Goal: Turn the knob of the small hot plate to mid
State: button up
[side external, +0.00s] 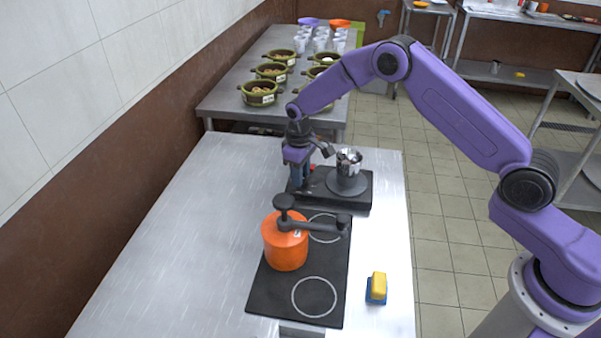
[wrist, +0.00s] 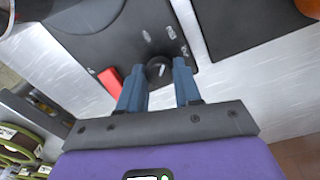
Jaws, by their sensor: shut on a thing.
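The small hot plate (side external: 358,203) is a dark slab with a round grey plate, and a metal cup (side external: 348,165) stands on it. In the wrist view its dark panel (wrist: 130,48) carries a round black knob (wrist: 158,69) with a pale pointer line and several small pale marks around it, too small to read. My gripper (side external: 299,184) is down at the left end of the small hot plate and hides the knob in the side view. In the wrist view my gripper (wrist: 158,82) has its blue-grey fingers on either side of the knob, shut on it.
A black hob (side external: 270,290) with an orange pot (side external: 284,248) stands nearer the camera. A yellow and blue sponge (side external: 376,288) lies right of it. Green bowls (side external: 258,93) stand on the far table. The counter's left side is clear.

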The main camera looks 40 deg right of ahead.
jog(key=o, duration=1)
jog(key=shift+o, duration=0.2)
jog(key=shift+r, duration=0.1)
notch_tip(320, 180, up, 17)
jog(key=shift+s+a+r, duration=0.15)
jog(key=shift+a, duration=0.15)
